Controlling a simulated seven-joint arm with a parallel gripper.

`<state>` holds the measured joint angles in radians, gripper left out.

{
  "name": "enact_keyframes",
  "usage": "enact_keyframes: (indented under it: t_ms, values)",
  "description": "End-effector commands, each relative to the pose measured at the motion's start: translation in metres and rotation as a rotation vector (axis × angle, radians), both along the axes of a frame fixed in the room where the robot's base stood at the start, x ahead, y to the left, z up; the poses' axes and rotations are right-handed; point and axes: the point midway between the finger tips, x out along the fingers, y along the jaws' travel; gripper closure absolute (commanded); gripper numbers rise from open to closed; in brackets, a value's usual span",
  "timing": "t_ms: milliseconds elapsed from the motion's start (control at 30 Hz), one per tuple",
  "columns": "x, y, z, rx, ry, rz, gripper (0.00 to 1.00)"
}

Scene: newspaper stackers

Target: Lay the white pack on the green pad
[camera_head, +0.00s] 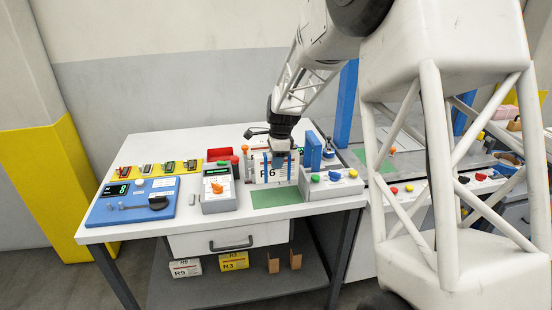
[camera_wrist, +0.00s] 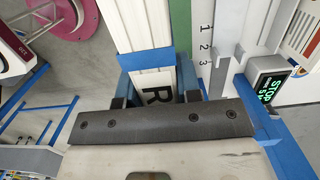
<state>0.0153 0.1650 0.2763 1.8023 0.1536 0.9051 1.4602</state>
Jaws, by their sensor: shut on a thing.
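The white pack (camera_head: 268,175), marked R6 with blue straps, is upright at the back edge of the green pad (camera_head: 276,198). My gripper (camera_head: 278,157) is shut on its upper part. In the wrist view the white pack (camera_wrist: 145,25) shows a blue strap and a letter R between the fingers of my gripper (camera_wrist: 158,82). The green pad shows there as a strip (camera_wrist: 196,30) beside the pack. Whether the pack's lower edge touches the table cannot be told.
A grey box with an orange knob (camera_head: 219,190) stands left of the pad, and a button box (camera_head: 332,184) stands right of it. A blue scale-like panel (camera_head: 130,203) is at the table's left. Packs R9 (camera_head: 185,267) and R3 (camera_head: 234,261) sit on the lower shelf.

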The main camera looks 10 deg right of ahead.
Motion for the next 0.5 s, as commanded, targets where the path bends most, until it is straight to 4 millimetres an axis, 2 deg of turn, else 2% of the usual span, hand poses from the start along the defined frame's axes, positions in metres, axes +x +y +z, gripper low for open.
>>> enact_keyframes:
  t_ms: [500]
  values:
    - [0.0, 0.0, -0.041, 0.0, 0.001, 0.0, 1.0]
